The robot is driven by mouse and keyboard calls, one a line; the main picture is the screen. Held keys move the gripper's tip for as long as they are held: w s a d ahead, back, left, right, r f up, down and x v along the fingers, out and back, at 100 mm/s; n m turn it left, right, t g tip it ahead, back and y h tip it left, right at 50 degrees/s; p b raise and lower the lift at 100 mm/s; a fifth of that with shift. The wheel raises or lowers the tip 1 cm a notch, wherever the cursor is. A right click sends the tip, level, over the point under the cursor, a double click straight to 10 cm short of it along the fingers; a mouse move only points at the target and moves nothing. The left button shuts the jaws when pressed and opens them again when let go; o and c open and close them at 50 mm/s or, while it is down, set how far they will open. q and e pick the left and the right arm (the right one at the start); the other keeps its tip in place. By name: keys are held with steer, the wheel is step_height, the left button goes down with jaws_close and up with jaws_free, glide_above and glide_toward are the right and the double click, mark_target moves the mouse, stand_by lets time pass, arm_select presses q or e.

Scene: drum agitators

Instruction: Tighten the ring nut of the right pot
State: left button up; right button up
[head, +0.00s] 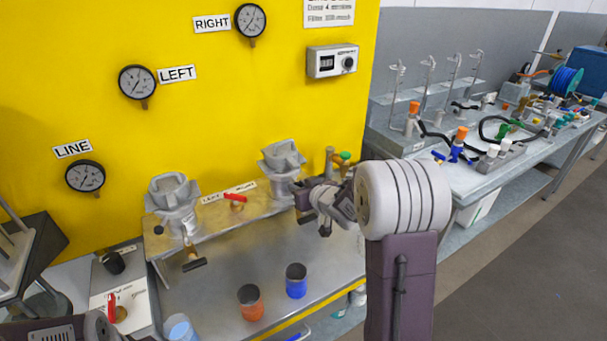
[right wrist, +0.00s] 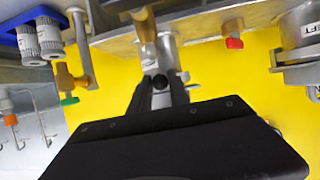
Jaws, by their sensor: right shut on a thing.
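The right pot (head: 283,158) is a grey metal vessel with an open, lobed top. It stands at the right end of the raised shelf against the yellow panel. My right gripper (head: 303,199) is at its lower front right side. My left gripper is out of view.
The left pot (head: 172,202) stands on the same shelf (head: 225,222), with a red lever (head: 236,198) between the pots. Orange (head: 250,303) and blue (head: 296,283) cups stand below on the bench. Brass fittings with a green knob (head: 343,157) are close right of my gripper.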

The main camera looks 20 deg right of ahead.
steer(key=a+b, duration=0.1)
steer(key=a, duration=0.1)
steer(key=w+a+b, duration=0.1)
steer(key=a, duration=0.2)
steer(key=shift+b, duration=0.3)
stand_by(0.5)
steer(key=o, duration=0.8)
steer(key=shift+a, duration=0.15)
steer(key=o, duration=0.8)
steer(key=shift+w+a, duration=0.2)
steer(key=shift+w, duration=0.05)
steer(key=shift+c, duration=0.2)
steer(key=shift+s+d, duration=0.1)
steer(key=shift+d, duration=0.05)
steer(key=shift+s, duration=0.1)
